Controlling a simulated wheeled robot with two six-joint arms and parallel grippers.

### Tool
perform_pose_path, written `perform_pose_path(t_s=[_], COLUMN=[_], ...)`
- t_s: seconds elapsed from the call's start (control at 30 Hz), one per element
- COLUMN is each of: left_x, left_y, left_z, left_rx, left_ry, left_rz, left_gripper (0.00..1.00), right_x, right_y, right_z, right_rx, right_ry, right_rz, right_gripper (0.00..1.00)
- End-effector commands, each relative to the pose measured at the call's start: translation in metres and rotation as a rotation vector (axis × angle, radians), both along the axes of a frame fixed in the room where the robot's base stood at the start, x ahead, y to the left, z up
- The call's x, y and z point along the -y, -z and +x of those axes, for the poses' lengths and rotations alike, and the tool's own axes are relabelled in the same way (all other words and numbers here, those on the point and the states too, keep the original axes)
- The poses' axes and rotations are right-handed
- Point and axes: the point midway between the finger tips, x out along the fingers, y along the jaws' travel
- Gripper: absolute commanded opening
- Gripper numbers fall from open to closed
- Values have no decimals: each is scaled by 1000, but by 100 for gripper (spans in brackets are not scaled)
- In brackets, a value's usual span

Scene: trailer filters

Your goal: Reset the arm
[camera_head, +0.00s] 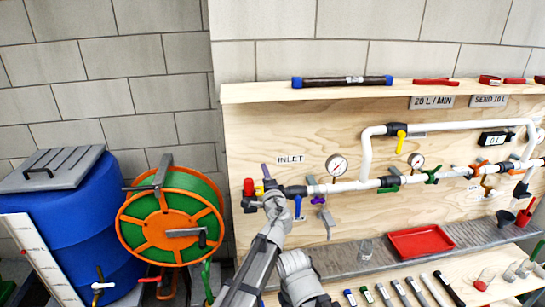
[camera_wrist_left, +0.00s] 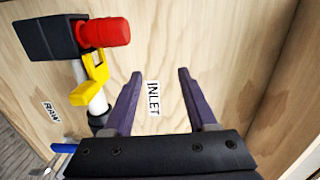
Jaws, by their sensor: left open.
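My left gripper (camera_head: 268,176) is raised in front of the wooden panel (camera_head: 260,133), near the left end of the pipework, just below the INLET label (camera_head: 290,160). In the left wrist view its two purple fingers (camera_wrist_left: 160,76) are spread apart with nothing between them; the INLET label lies behind the gap. To their left are a red fitting (camera_wrist_left: 104,33) and a yellow valve handle (camera_wrist_left: 90,80), apart from the fingers. In the head view the hand and forearm hide part of the inlet fittings. My right gripper is not in view.
White pipes (camera_head: 366,153) with gauges (camera_head: 337,165) and coloured valves run right across the panel. A red tray (camera_head: 420,241) sits on the grey ledge, with several tools in front. A blue barrel (camera_head: 75,235) and hose reel (camera_head: 172,220) stand left. A shelf (camera_head: 440,91) runs above.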

Motion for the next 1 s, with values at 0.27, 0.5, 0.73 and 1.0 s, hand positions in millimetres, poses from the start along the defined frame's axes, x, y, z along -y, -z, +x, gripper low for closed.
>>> perform_pose_path(t_s=[0.27,0.5,0.73,1.0], left_x=[-132,-173,-160,-134], left_y=[81,168,202,214], left_z=[-77,-182,-246,-303], left_rx=[-220,-535,-761,-986], left_ry=[-411,-749,-892,-975], left_rz=[-445,-860,-1085,-1271], left_gripper=[57,57,57,57], right_x=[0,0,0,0], right_y=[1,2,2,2], right_z=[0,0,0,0], right_rx=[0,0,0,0], right_ry=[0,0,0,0], right_rz=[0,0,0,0], right_gripper=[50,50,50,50])
